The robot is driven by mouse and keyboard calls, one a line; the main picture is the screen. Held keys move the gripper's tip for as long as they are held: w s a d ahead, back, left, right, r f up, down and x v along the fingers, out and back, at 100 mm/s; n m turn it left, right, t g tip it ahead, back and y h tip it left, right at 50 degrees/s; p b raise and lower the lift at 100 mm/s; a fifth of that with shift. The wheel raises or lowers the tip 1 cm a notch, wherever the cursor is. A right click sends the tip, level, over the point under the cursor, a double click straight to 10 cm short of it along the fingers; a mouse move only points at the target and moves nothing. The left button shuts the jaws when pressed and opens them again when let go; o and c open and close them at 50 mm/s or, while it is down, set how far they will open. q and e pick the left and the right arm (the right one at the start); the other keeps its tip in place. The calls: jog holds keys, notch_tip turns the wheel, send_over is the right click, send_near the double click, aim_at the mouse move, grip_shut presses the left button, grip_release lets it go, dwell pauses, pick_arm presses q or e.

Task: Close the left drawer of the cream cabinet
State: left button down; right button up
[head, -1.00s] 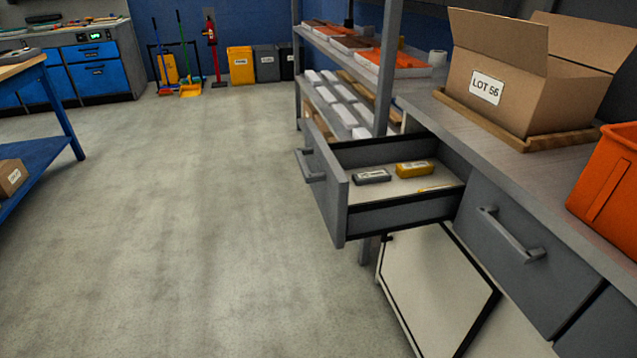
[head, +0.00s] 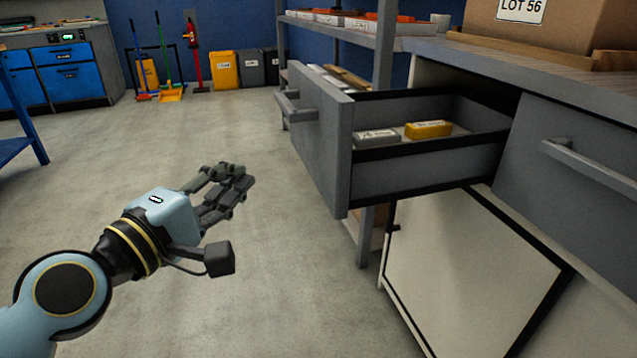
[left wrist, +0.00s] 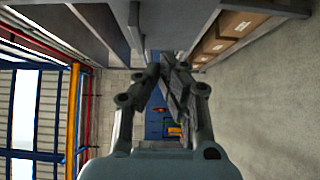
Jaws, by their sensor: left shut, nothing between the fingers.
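The left drawer (head: 316,130) of the cabinet stands open in the head view, its grey front pulled out to the left with a bar handle (head: 293,105). A grey block (head: 377,137) and a yellow block (head: 428,129) lie inside it. The cabinet's cream lower panel (head: 470,270) shows below. My left gripper (head: 248,182) is shut and empty, over the floor left of the drawer front, apart from it in the picture. Its fingers also show in the left wrist view (left wrist: 166,66). My right gripper is not in view.
A closed grey drawer (head: 580,180) is to the right. A cardboard box (head: 545,35) stands on the worktop above. A shelf rack (head: 381,50) stands beyond the drawer. Open floor (head: 200,130) lies to the left.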

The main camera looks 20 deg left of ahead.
pick_arm(q)
jog(key=f, duration=0.1)
send_near(313, 141)
jog(key=w+a, duration=0.2)
jog(key=w, duration=0.1)
jog(key=shift+w+d, duration=0.45)
jog(key=shift+d, duration=0.3)
jog(key=shift+w+d, duration=0.45)
jog(key=shift+d, duration=0.3)
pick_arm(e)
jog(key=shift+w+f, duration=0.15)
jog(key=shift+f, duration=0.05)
pick_arm(q)
jog(key=shift+w, duration=0.1)
